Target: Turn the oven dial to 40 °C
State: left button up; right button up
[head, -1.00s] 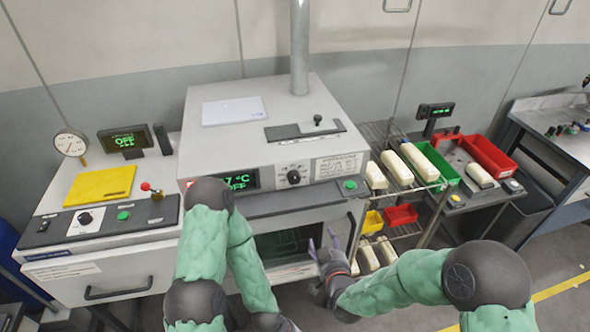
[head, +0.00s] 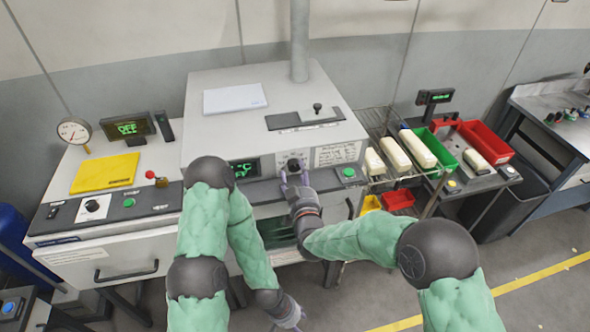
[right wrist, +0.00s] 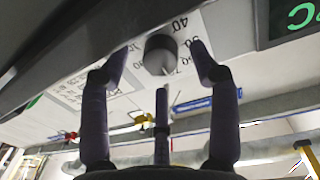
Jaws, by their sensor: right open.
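The oven dial (head: 293,165) is a dark round knob on the oven's front panel. In the right wrist view the black knob (right wrist: 160,55) sits between my right gripper's fingertips (right wrist: 160,62), with a printed 40 beside it. The right gripper (head: 293,176) is open, one finger on each side of the knob; I cannot tell if they touch it. The oven display (head: 245,168) shows green characters, partly hidden by my left arm. My left gripper (head: 287,314) hangs low at the bottom edge, away from the dial; its opening is unclear.
A green button (head: 348,172) is right of the dial. A dark ledge (head: 262,190) runs below the panel. A wire rack (head: 385,160) with pale blocks stands to the right. A yellow pad (head: 105,173) and a gauge (head: 74,131) are on the left bench.

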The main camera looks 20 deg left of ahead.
jog(key=shift+x, duration=1.15)
jog(key=shift+c, duration=0.3)
jog(key=c, duration=1.1)
jog(key=shift+f, duration=0.1)
